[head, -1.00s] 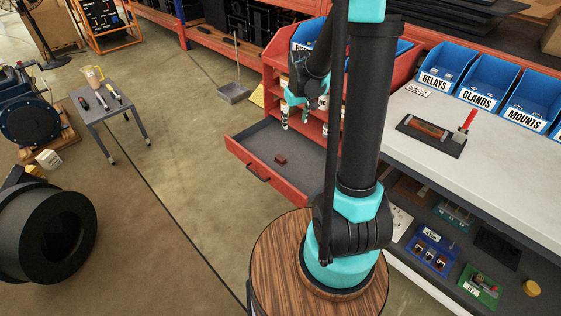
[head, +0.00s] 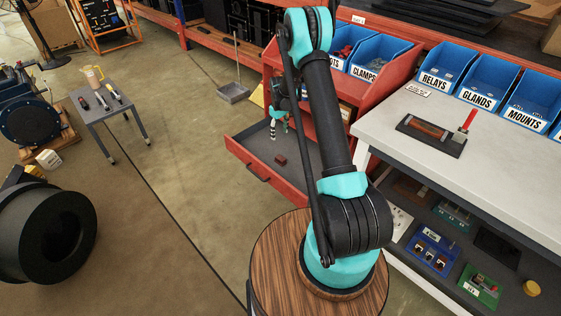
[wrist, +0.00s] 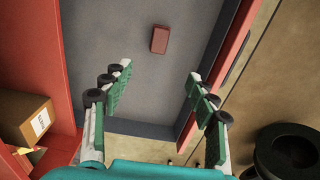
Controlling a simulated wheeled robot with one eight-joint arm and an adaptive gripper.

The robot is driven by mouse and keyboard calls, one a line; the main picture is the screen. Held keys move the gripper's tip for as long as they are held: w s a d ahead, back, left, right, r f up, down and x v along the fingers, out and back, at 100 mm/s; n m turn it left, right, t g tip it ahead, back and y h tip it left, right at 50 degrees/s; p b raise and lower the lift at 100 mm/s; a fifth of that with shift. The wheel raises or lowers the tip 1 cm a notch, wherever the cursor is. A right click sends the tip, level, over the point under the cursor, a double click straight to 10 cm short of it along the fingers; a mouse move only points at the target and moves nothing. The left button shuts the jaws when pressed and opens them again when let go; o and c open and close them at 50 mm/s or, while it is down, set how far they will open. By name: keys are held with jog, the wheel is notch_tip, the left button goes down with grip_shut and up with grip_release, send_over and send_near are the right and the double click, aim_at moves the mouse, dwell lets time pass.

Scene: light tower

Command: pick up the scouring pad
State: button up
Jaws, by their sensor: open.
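The scouring pad (head: 280,159), a small reddish-brown block, lies on the grey floor of the open red drawer (head: 259,176). In the wrist view the pad (wrist: 160,39) is near the top middle, beyond the fingertips, with nothing touching it. My gripper (head: 278,128) is above the drawer's back part in the head view, partly hidden by my arm. In the wrist view my gripper (wrist: 158,75) is open and empty, its two green-padded fingers wide apart, with the drawer floor showing between them.
The drawer's red side walls and front (wrist: 228,65) border the space around the pad. A cardboard box (wrist: 24,116) is at the wrist view's left. The white workbench (head: 390,135) and blue bins (head: 448,64) stand to the right.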

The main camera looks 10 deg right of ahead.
send_over(281, 157)
jog(key=f, duration=1.2)
jog(key=shift+a+f, duration=0.2)
jog(key=shift+a, duration=0.2)
jog(key=shift+s+d+f, duration=0.1)
jog(key=shift+d+f, duration=0.05)
jog(key=shift+f, duration=1.15)
jog(key=shift+s+d+f, duration=0.1)
jog(key=shift+f, duration=1.2)
jog(key=shift+c, duration=0.2)
jog(key=c, duration=1.3)
jog(key=shift+r, duration=0.15)
notch_tip(281, 157, up, 20)
